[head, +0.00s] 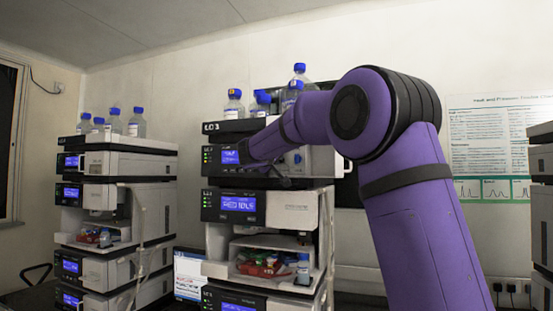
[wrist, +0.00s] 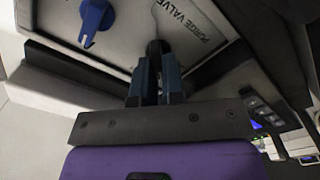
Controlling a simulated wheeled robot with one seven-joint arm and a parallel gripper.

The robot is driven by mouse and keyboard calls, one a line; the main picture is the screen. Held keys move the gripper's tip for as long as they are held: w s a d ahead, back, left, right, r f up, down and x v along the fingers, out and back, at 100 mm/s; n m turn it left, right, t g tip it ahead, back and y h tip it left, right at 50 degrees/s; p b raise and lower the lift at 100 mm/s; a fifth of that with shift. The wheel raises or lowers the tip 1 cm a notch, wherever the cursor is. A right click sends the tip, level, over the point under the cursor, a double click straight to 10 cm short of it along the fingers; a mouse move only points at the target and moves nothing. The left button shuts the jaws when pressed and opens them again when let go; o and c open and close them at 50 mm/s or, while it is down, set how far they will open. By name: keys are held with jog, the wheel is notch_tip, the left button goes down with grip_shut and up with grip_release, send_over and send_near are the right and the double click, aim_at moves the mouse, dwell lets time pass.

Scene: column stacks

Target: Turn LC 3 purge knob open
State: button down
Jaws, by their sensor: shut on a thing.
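The LC 3 stack (head: 228,127) stands in the middle of the head view, its name on the top module. In the wrist view a small dark knob (wrist: 155,46) sits beside the printed words PURGE VALVE on a light grey panel. My gripper (wrist: 156,72) is shut on this dark knob, with a finger on either side. The fingers hide part of it, and I cannot read its turn angle. In the head view my arm covers the knob.
A blue knob (wrist: 95,20) is on the same panel, left of the fingers. Bottles with blue caps (head: 234,104) stand on top of the stack. Another instrument stack (head: 127,160) is at left, and a poster (head: 487,130) hangs at right.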

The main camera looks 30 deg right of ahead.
jog(key=n, duration=0.6)
jog(key=shift+w+a+f+n, duration=0.1)
jog(key=shift+a+f+n, duration=0.05)
jog(key=shift+f+n, duration=0.15)
dwell(0.5)
jog(key=c, duration=1.2)
grip_release()
jog(key=v, duration=1)
jog(key=shift+s+a, duration=0.3)
